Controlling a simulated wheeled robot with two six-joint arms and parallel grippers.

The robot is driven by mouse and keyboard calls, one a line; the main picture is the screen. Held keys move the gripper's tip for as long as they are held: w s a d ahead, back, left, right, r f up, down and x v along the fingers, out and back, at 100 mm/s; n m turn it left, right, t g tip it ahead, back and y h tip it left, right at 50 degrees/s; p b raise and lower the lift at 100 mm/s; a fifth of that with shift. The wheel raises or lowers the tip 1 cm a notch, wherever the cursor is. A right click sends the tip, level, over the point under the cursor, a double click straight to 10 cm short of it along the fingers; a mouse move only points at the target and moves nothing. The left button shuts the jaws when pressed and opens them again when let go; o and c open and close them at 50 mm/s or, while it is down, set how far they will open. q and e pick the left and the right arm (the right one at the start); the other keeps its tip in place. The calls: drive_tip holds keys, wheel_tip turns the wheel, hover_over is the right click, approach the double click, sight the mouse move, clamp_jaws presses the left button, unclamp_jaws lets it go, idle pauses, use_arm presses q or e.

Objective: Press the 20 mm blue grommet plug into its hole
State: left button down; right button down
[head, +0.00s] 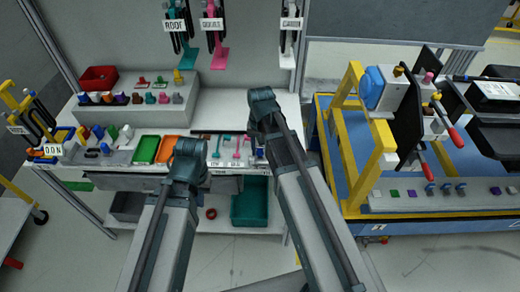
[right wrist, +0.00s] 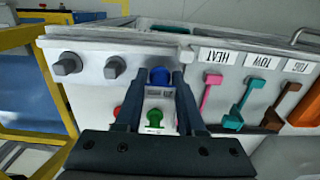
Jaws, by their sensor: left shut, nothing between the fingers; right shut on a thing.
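The blue grommet plug (right wrist: 160,75) shows in the right wrist view between the tips of my right gripper (right wrist: 159,84). The fingers are shut on its sides, over the white bench's front strip. In the head view my right gripper (head: 262,97) is over the right end of the white bench, and its arm hides the plug. My left gripper (head: 189,149) is in front of the bench near the orange tray; its fingers are too small there to see well. The plug's hole cannot be made out in either view.
A green plug (right wrist: 154,118) and a red plug (right wrist: 118,112) sit close to the right gripper. Grey knobs (right wrist: 67,63) stand to the left, coloured hooks (right wrist: 208,92) to the right. The blue fixture table (head: 440,222) with yellow frame stands right of the bench.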

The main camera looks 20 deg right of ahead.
drive_tip(key=shift+f+b, duration=0.8)
drive_tip(key=shift+b, duration=0.05)
drive_tip(key=shift+c, duration=2.2)
unclamp_jaws()
drive_tip(key=shift+r, duration=0.15)
wheel_tip(320, 180, up, 14)
drive_tip(key=p, duration=1.4)
drive_tip(key=shift+f, duration=0.2)
